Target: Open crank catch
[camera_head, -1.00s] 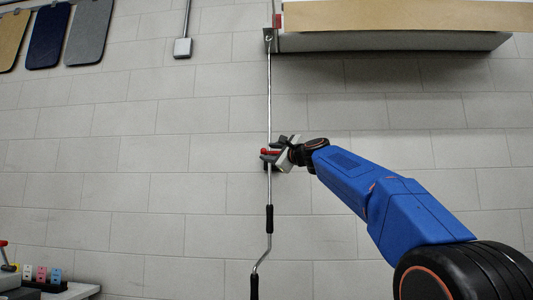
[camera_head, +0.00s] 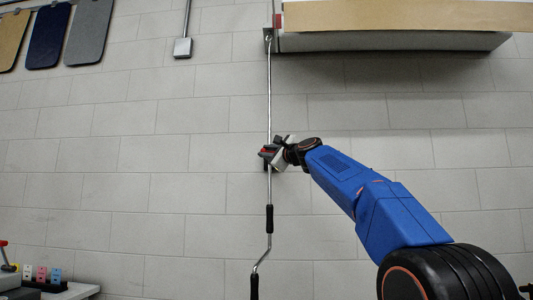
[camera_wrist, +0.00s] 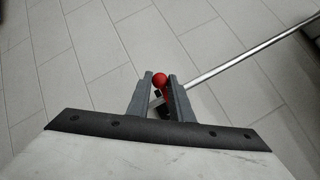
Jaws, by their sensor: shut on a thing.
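The crank catch shows as a red lever with a round ball end (camera_wrist: 161,81) and a dark base in the wrist view. In the head view its red part (camera_head: 266,150) shows at the wall, beside the crank rod. My gripper (camera_head: 268,153) is at the catch, and its two grey fingers (camera_wrist: 160,90) are closed on either side of the red lever. The thin metal crank rod (camera_head: 269,100) hangs upright and passes the catch. It also runs to the upper right in the wrist view (camera_wrist: 235,60). My fingers hide much of the catch's base.
The crank's black grips (camera_head: 269,219) and bent lower part hang below my gripper. A long box with a tan front (camera_head: 400,16) juts from the wall above. A grey wall box (camera_head: 182,47) and hanging boards (camera_head: 88,32) are at upper left. The surrounding wall is bare.

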